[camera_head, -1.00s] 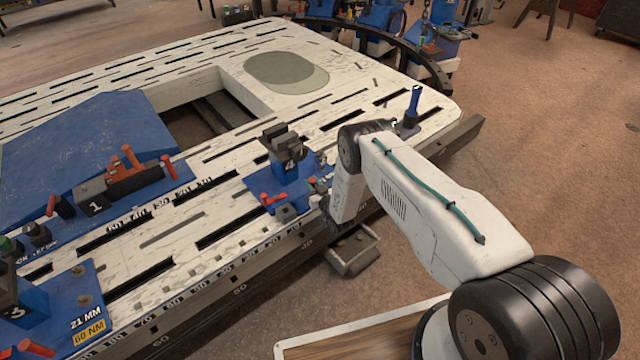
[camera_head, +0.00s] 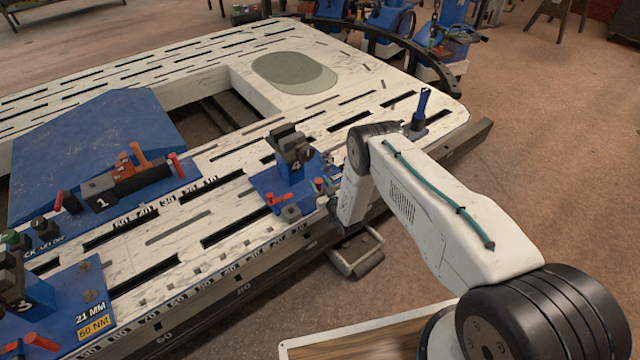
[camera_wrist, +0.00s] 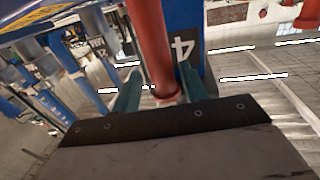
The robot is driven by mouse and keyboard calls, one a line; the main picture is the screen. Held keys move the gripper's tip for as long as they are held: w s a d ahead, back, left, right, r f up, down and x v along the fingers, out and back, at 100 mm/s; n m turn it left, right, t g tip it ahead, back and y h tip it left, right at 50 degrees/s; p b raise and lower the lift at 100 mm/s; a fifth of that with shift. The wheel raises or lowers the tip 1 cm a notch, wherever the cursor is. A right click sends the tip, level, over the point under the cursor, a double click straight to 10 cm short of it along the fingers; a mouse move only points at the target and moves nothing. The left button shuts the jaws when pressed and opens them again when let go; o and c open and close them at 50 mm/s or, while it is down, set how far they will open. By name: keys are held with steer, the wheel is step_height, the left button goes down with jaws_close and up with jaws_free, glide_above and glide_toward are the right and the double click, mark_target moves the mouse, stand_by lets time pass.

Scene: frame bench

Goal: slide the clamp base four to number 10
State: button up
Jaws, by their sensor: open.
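Clamp base four (camera_head: 268,184) is a blue plate with a blue upright, a dark clamp head and a "4" label. It sits on the white slotted bench near its front edge. In the wrist view its blue upright (camera_wrist: 182,14) and the black "4" label (camera_wrist: 184,48) are close ahead. My gripper (camera_wrist: 160,88) is open, with a teal finger on either side of a red handle (camera_wrist: 150,45). I cannot tell whether either finger touches the handle. In the head view my arm hides most of the gripper.
Base one (camera_head: 102,203) with red and orange handles stands to the left on the bench (camera_head: 215,150). Base three (camera_head: 35,300) is at the lower left. A blue upright tool (camera_head: 421,105) stands beyond my arm. A grey pedal-like part (camera_head: 358,255) juts out below the edge.

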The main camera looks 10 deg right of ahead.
steer(key=v, duration=0.7)
steer(key=shift+d, duration=0.15)
